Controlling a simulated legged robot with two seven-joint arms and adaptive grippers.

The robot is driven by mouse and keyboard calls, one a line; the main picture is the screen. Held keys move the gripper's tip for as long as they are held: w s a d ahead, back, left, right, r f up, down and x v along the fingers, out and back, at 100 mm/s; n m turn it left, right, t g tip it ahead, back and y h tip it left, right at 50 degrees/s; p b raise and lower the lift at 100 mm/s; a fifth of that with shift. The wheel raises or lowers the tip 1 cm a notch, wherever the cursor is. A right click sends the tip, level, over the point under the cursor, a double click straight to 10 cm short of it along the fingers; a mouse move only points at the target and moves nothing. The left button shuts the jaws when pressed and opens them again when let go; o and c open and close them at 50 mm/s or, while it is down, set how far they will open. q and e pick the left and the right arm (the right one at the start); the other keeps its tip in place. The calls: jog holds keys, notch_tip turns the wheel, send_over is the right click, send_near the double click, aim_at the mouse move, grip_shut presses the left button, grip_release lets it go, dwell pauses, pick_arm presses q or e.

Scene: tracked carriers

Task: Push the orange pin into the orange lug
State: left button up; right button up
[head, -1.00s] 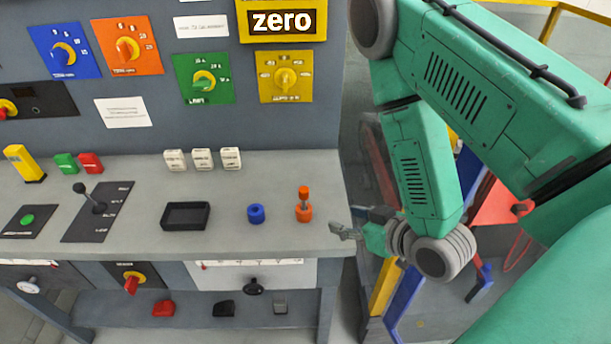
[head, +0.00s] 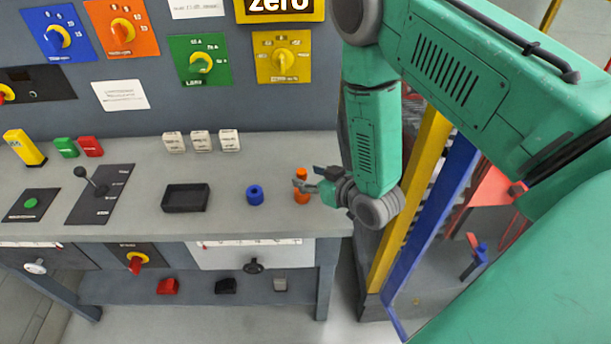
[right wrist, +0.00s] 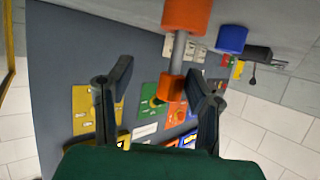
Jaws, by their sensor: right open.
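The orange lug (head: 301,197) stands on the grey bench near its right end. The orange pin (head: 301,172) stands upright in it, its orange head above. In the right wrist view, a bare grey shaft (right wrist: 178,52) shows between the pin's orange head (right wrist: 172,86) and the lug (right wrist: 185,15). My right gripper (head: 308,179) is open beside the pin, its fingers partly covering the shaft in the head view. In the right wrist view, the pin head appears between the spread fingers (right wrist: 155,92), nearer the right one. My left gripper is not in view.
A blue ring-shaped part (head: 255,195) stands just left of the lug, with a black tray (head: 185,197) farther left. White blocks (head: 201,141) sit behind, before the upright panel of dials. The bench's right edge is close to my right gripper.

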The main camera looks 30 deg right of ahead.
jog(key=shift+w+a+f, duration=0.15)
jog(key=shift+w+a, duration=0.05)
jog(key=shift+w, duration=0.35)
jog(key=shift+w+a, duration=0.2)
jog(key=shift+a, duration=0.8)
jog(key=shift+c, duration=1.2)
jog(key=c, duration=0.7)
jog(key=shift+d, duration=0.45)
grip_shut()
jog(key=shift+d, duration=0.35)
jog(key=shift+a, duration=0.1)
notch_tip(320, 180, up, 10)
jog(key=shift+a+f, duration=0.1)
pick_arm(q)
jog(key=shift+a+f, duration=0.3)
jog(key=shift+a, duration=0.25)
pick_arm(e)
jog(key=shift+a, duration=0.2)
